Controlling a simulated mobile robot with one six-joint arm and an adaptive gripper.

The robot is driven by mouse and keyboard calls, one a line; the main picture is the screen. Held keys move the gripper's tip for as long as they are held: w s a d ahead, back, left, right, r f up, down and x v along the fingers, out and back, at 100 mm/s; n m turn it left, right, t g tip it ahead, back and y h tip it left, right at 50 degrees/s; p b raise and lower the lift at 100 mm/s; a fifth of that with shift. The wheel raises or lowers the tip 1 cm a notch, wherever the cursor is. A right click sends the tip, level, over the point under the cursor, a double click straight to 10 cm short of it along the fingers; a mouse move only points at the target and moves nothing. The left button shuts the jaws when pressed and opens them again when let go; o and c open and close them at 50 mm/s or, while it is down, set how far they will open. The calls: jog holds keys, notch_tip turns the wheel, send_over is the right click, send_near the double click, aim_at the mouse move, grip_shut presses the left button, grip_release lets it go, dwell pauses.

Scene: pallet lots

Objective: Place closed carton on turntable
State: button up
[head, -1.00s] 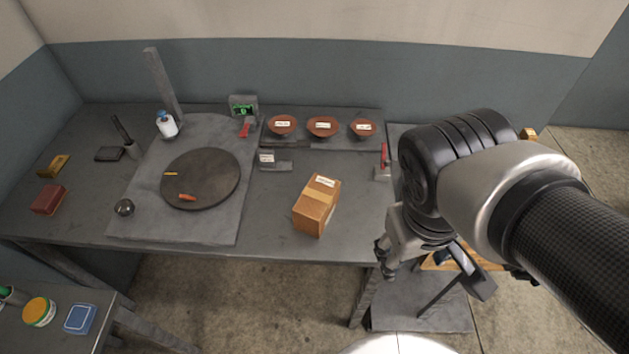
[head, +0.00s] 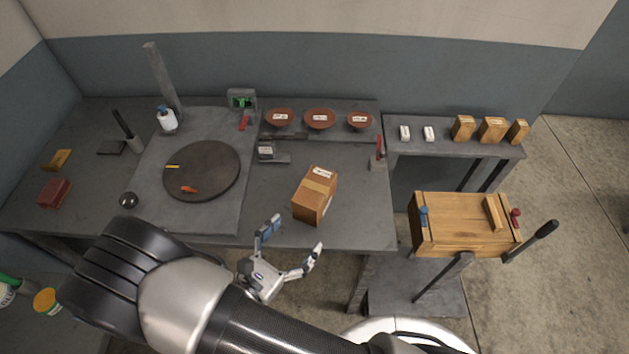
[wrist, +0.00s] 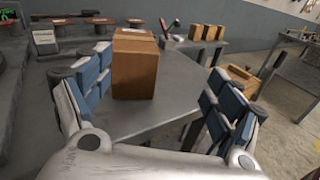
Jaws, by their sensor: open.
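The closed carton (head: 314,199) is a brown box with a tape strip and a white label on top. It stands near the front edge of the grey table, right of the turntable. The turntable (head: 215,183) is a dark round disc on a grey plate, with a yellow piece (head: 172,166) and an orange piece (head: 189,189) on it. My gripper (head: 294,239) is open and empty at the table's front edge, just short of the carton. In the wrist view the carton (wrist: 134,66) stands ahead between the spread fingers, nearer the left one, with no clear contact.
A grey post (head: 161,78) and a white bottle (head: 167,120) stand behind the turntable. A red-handled tool (head: 379,153) stands right of the carton. A wooden crate (head: 455,225) is at the right. Table around the carton is clear.

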aim_at(305, 211)
jog(key=w+f+n, duration=0.1)
jog(key=w, duration=0.2)
jog(key=w+d+f+n+t+y+b, duration=0.1)
jog(key=w, duration=0.2)
jog(key=w+d+f+n+t+y+b, duration=0.1)
jog(key=w, duration=0.2)
jog(key=shift+w+d, duration=0.15)
jog(key=shift+w, duration=0.05)
jog(key=shift+b+x, duration=0.75)
jog(key=shift+x, duration=2.25)
jog(key=c, duration=1.4)
notch_tip(305, 211, up, 20)
jog(key=p, duration=0.6)
